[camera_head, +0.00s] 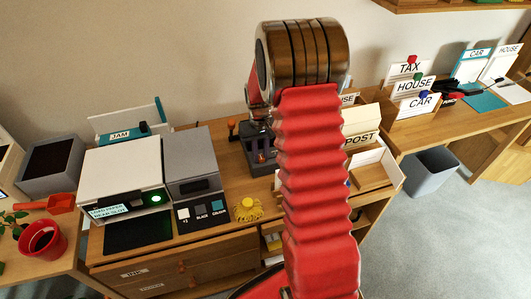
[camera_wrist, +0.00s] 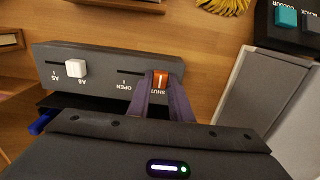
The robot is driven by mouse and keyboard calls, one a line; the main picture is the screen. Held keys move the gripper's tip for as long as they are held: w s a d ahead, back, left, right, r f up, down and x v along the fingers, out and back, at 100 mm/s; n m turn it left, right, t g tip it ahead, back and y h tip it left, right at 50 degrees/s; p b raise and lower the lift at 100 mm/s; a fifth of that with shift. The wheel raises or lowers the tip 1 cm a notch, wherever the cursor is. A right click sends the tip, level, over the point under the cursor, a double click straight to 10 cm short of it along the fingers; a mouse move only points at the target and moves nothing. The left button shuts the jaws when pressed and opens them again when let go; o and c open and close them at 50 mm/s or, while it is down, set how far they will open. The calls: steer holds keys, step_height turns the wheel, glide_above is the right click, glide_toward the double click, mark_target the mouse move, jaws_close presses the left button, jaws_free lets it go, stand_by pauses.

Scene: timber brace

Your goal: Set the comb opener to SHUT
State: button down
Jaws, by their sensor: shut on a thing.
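In the wrist view, upside down, the comb opener's dark control panel (camera_wrist: 95,62) lies across the wooden desk. Its orange slider knob (camera_wrist: 161,78) sits at the SHUT end of its slot, and the OPEN label is at the slot's other end. My gripper (camera_wrist: 164,88) has its two dark fingers on either side of the knob, shut on it.
A yellow woolly thing (camera_head: 248,208) lies on the desk; it also shows in the wrist view (camera_wrist: 222,5). A printer (camera_head: 122,175) and grey unit (camera_head: 191,155) stand left of it. A POST box (camera_head: 361,140) stands right of my arm.

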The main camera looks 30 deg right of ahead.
steer(key=shift+w+a, duration=0.1)
steer(key=shift+a, duration=0.2)
steer(key=c, duration=1.9)
jaws_free()
steer(key=o, duration=0.3)
steer(key=shift+d+r, duration=0.1)
step_height(320, 180, up, 14)
steer(key=shift+f, duration=0.25)
